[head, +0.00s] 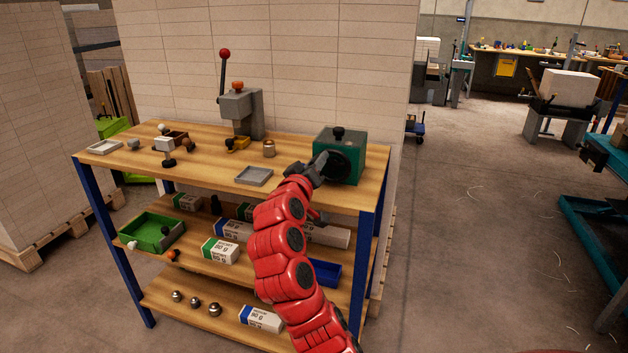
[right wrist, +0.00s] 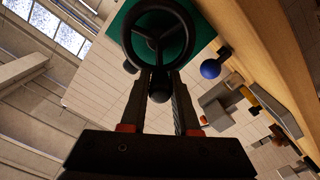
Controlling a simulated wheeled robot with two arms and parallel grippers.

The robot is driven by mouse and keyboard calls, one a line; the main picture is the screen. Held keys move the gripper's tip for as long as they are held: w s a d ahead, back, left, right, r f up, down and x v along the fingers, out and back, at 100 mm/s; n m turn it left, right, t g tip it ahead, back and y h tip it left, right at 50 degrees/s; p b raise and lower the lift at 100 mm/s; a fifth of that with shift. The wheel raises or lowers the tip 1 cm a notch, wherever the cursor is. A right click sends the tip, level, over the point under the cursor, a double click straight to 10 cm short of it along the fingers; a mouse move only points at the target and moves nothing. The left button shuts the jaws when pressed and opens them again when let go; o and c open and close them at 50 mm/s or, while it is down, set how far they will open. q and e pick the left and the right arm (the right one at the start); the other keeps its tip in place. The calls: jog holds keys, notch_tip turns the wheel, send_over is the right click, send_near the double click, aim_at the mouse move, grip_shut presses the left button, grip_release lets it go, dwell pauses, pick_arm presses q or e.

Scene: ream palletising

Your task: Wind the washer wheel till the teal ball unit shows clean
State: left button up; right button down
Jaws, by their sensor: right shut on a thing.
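The washer is a teal-green box (head: 325,146) with a black knob on top, at the right end of the bench top. Its black three-spoked wheel (right wrist: 160,37) faces the right wrist camera; in the head view the wheel (head: 340,164) is partly behind my gripper. My right gripper (head: 318,166) is at the wheel's left side. In the right wrist view its fingers (right wrist: 160,92) are shut on the wheel's black handle knob (right wrist: 160,88). I cannot make out a teal ball unit. My left gripper is not in view.
A lever press (head: 242,112) stands at the bench's back. A grey tray (head: 254,176), a small metal cylinder (head: 269,148) and a white tray (head: 104,147) are on the bench top. A dark blue ball (right wrist: 211,68) shows beside the washer. Shelves below hold reams and a green tray (head: 152,232).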

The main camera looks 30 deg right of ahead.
jog(key=m+b, duration=0.3)
jog(key=shift+s+d, duration=0.3)
jog(key=shift+s, duration=0.05)
jog(key=shift+s+d+r+m+b, duration=0.2)
jog(key=shift+r+m+b, duration=0.1)
jog(key=shift+m+b, duration=0.8)
jog(key=c, duration=0.6)
grip_release()
jog(key=shift+r, duration=0.1)
jog(key=shift+c, duration=0.2)
jog(key=shift+a, duration=0.1)
